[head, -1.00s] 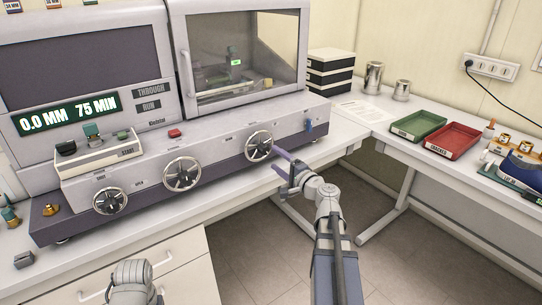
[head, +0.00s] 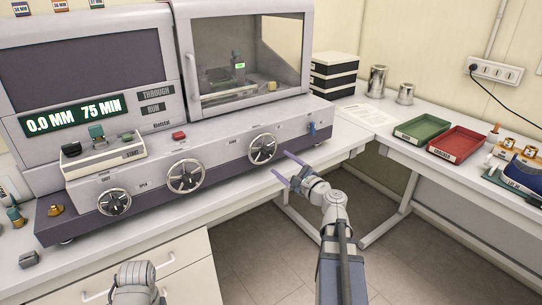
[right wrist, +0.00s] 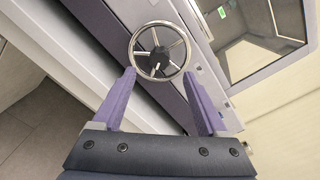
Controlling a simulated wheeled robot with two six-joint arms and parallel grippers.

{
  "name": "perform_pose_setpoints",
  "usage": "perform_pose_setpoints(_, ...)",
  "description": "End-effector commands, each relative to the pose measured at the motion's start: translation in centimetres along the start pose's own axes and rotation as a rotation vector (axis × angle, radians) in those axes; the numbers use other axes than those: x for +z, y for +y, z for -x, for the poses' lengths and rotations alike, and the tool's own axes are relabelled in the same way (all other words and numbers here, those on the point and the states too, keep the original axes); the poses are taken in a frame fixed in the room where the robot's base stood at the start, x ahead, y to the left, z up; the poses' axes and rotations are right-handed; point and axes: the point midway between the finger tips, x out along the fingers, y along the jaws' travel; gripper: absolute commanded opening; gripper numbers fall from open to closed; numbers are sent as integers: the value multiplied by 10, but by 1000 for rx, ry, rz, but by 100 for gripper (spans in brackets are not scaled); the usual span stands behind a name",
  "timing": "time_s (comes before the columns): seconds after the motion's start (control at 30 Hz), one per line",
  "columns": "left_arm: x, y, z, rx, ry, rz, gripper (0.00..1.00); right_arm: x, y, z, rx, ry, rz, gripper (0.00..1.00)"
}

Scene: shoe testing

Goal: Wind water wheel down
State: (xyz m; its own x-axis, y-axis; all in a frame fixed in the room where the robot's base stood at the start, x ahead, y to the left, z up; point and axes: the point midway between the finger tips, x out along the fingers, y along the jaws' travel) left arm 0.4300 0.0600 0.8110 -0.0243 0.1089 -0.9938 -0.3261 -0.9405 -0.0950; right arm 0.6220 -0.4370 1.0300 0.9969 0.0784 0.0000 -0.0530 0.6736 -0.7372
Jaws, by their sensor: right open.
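Three spoked metal handwheels sit on the front of the grey testing machine: a left one (head: 114,202), a middle one (head: 185,176) and a right one (head: 262,149). Their small labels are too blurred to read surely, so I cannot tell which is the water wheel. My right gripper (head: 285,167) is open and empty, just right of and below the right wheel, its purple fingers pointing toward the machine. In the right wrist view the right wheel (right wrist: 159,52) shows just beyond and between the open fingertips (right wrist: 158,74), apart from them. My left gripper is out of view.
The machine's display (head: 70,113) reads 0.0 MM 75 MIN. A blue lever (head: 311,128) sits right of the right wheel. A green tray (head: 423,127) and a red tray (head: 457,143) stand on the right bench. Open floor lies between the benches.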

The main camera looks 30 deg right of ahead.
Motion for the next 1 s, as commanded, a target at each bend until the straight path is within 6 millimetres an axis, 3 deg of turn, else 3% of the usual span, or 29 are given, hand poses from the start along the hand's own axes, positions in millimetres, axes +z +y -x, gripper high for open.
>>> perform_pose_setpoints(0.27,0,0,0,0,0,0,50,0,0,-3,0,0,-77,76)
perform_pose_setpoints(0.7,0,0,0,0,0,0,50,-1,-1,-64,1,-1,-74,76)
perform_pose_setpoints(1.0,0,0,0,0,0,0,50,0,0,-78,-1,0,-74,76)
